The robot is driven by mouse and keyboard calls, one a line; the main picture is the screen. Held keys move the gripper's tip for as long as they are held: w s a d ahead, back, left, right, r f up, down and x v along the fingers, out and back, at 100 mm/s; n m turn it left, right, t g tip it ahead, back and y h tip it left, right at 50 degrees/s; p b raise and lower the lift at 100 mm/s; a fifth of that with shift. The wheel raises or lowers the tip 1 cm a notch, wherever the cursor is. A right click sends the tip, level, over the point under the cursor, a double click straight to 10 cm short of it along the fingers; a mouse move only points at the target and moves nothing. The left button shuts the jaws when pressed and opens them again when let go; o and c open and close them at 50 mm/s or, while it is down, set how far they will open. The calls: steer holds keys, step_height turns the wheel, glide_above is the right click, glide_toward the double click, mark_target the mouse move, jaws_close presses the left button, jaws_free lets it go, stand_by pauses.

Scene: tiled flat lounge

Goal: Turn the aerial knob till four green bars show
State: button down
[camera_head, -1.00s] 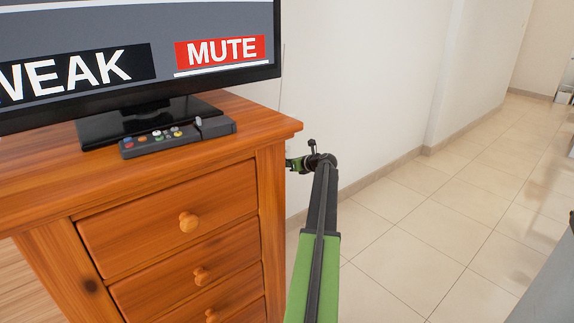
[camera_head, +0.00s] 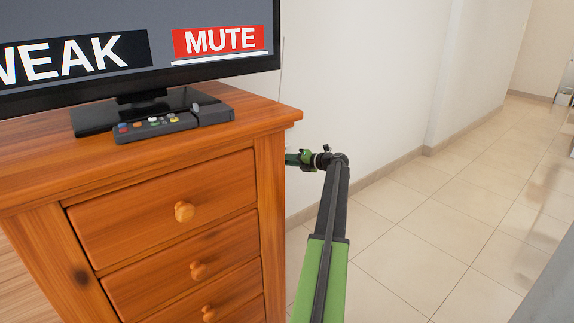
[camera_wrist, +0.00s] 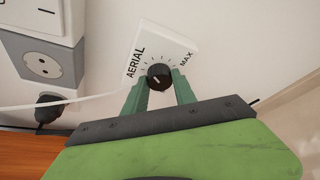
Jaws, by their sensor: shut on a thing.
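The aerial knob (camera_wrist: 160,74) is small, round and black, on a white plate (camera_wrist: 183,43) marked AERIAL and MAX, with tick marks around it. A pale mark on the knob seems to point to the lower left. My gripper (camera_wrist: 161,79) has its two green fingers on either side of the knob, shut on it. In the head view my gripper (camera_head: 292,159) reaches behind the cabinet's right side, and the knob is hidden. The TV screen (camera_head: 180,10) shows the end of the word WEAK and a red MUTE label. Its upper part is out of view, and no green bars show.
The wooden cabinet (camera_head: 160,175) stands close left of my arm, with a remote-like control box (camera_head: 160,126) on top. In the wrist view, a wall socket (camera_wrist: 45,63), black plug (camera_wrist: 50,108) and white cable lie left of the knob. Tiled floor (camera_head: 430,230) is clear at right.

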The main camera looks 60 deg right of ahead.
steer(key=shift+w+m+t+y+b, duration=0.15)
steer(key=shift+m+t+y+b, duration=0.15)
steer(key=shift+m+b, duration=0.3)
stand_by(0.3)
steer(key=c, duration=1)
jaws_free()
steer(key=s+r+p, duration=0.1)
steer(key=s, duration=0.4)
steer(key=s+r+p, duration=0.1)
steer(key=s, duration=0.5)
steer(key=s+r+p, duration=0.1)
steer(key=s, duration=0.5)
steer(key=shift+s+d, duration=0.1)
steer(key=shift+d, duration=0.15)
